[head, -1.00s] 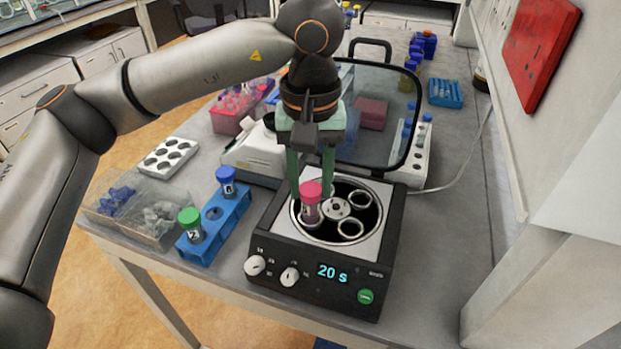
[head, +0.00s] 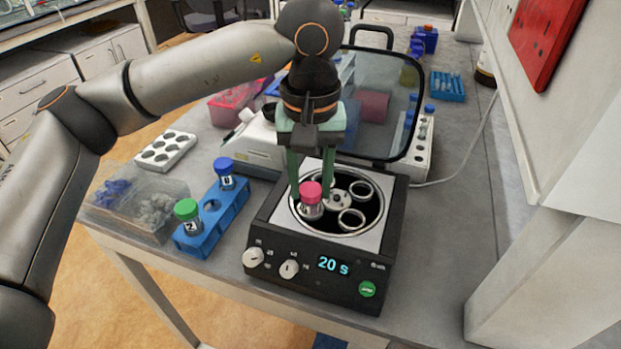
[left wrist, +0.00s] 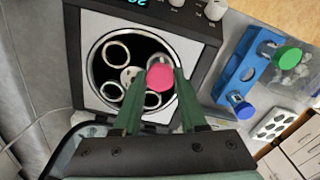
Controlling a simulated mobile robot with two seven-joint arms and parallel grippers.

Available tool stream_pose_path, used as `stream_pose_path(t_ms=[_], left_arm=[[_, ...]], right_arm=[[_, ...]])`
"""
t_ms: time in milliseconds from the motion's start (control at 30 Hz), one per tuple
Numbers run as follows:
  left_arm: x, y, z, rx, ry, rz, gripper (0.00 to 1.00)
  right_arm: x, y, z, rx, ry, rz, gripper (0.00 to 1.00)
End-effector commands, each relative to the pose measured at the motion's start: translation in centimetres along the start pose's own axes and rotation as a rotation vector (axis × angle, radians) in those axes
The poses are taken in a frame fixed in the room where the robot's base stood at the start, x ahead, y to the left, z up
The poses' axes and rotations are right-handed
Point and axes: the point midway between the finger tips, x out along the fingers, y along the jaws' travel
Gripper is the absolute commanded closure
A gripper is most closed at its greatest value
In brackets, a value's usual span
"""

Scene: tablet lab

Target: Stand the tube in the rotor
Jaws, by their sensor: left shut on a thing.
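The tube (head: 310,205), with a pink cap and clear body, is upright at the left side of the centrifuge rotor (head: 338,198). My left gripper (head: 311,194) is shut on it, one green finger on each side. The tube's lower end is hidden in the rotor area, and I cannot tell how deep it sits. In the left wrist view the pink cap (left wrist: 160,77) lies over a rotor ring, between the fingertips (left wrist: 156,88). Other rotor rings (left wrist: 117,53) look empty. My right gripper is not in view.
The centrifuge (head: 320,275) has its lid (head: 385,110) open behind, and its display reads 20 s. A blue rack (head: 226,211) with a green-capped and a blue-capped tube stands to the left. A clear bin (head: 140,205) lies beyond it.

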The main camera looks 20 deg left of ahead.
Motion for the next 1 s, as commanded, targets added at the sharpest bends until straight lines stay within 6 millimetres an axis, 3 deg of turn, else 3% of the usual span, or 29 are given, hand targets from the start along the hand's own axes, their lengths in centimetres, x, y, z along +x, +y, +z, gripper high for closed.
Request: stream_pose_path(t_ms=[367, 400, 600, 700, 1000], left_arm=[[0.38, 0.0, 0.0, 0.0, 0.0, 0.0, 0.95], [0.38, -0.01, 0.0, 0.0, 0.0, 0.0, 0.57], [0.38, 0.0, 0.0, 0.0, 0.0, 0.0, 0.34], [0.38, 0.0, 0.0, 0.0, 0.0, 0.0, 0.24], [0.39, 0.0, 0.0, 0.0, 0.0, 0.0, 0.24]], right_arm=[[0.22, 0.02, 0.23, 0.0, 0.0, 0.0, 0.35], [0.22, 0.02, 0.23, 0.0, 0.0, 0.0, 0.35], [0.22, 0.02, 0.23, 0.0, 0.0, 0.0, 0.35], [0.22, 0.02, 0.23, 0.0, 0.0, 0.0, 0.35], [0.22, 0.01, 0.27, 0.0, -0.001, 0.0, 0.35]])
